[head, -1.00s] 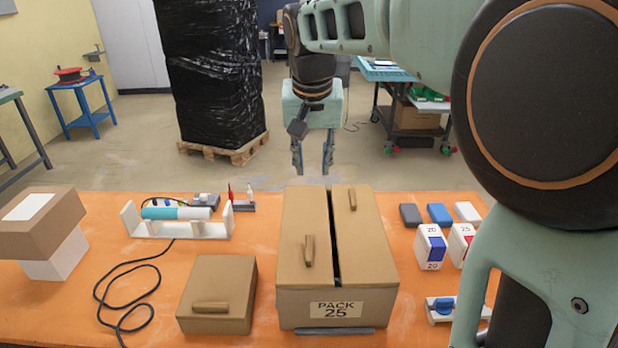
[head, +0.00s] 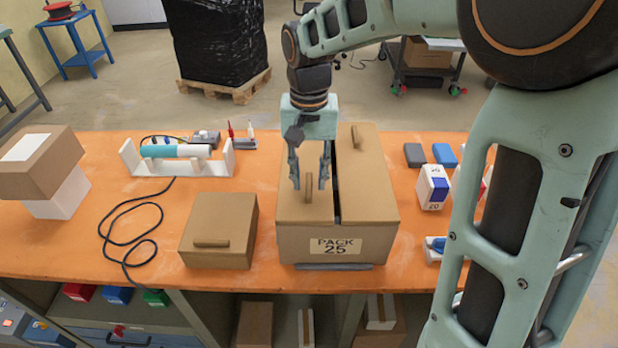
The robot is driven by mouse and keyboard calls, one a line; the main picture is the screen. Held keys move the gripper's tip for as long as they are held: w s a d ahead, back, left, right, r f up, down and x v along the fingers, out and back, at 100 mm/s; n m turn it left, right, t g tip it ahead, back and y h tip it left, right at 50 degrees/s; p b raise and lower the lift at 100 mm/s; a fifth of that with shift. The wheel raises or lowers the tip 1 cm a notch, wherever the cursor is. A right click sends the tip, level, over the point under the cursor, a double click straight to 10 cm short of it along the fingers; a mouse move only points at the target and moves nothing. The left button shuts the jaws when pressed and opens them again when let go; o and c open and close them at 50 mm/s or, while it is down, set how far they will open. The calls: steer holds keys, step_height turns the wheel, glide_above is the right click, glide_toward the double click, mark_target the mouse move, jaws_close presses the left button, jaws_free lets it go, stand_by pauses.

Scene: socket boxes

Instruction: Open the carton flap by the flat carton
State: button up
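The carton marked PACK 25 (head: 300,235) stands on the orange table with its two top flaps lying flat and a dark slit between them. The left flap (head: 292,211), on the side of the flat carton (head: 222,220), has an upright handle (head: 309,188). The right flap (head: 368,185) has its own handle (head: 356,137). My gripper (head: 309,184) points down over the left flap with its fingers apart, one on each side of the left handle. I see a gap between fingers and handle. The gripper body hides the flap's far part.
A holder with a blue-and-white cylinder (head: 175,151) and a black cable (head: 130,222) lie left of the cartons. Stacked boxes (head: 42,165) stand at the far left. Small blocks and a white socket box (head: 432,187) are close on the right.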

steer(key=shift+f, duration=0.45)
steer(key=shift+c, duration=0.3)
jaws_close()
